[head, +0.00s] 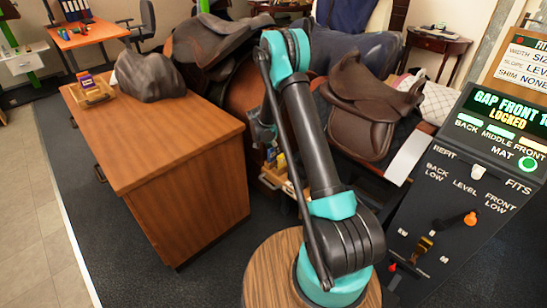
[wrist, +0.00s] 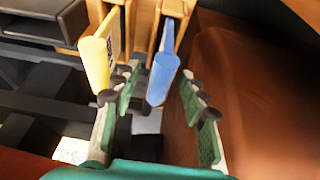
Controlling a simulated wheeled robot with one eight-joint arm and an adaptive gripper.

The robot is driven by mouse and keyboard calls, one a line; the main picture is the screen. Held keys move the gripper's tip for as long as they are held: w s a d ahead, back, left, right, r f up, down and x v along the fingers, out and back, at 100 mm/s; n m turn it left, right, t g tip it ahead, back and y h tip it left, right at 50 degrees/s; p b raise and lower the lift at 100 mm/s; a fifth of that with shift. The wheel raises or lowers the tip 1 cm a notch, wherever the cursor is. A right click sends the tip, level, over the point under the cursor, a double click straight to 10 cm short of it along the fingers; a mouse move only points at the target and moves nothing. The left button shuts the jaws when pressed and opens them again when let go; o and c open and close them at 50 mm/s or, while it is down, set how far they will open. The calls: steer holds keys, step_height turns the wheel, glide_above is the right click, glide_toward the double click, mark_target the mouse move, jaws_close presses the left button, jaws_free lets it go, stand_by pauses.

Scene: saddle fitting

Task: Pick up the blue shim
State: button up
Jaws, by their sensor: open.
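The blue shim (wrist: 162,78) stands on end in a light wooden holder (wrist: 143,22) in the wrist view, its rounded end toward the camera. My gripper (wrist: 160,74) is open, with one green-backed finger on each side of the blue shim. The left finger lies in the gap between it and a yellow shim (wrist: 97,62). The right finger is apart from the blue shim. I cannot tell whether the left finger touches either shim. In the head view my arm hides most of the gripper and the holder.
A brown surface (wrist: 250,85) lies close on the right in the wrist view. In the head view, a wooden cabinet (head: 160,150) stands left, a brown saddle (head: 365,105) behind my arm, and a control panel (head: 470,200) right. Dark floor lies between.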

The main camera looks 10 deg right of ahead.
jaws_close()
steer(key=shift+r, duration=0.1)
stand_by(0.4)
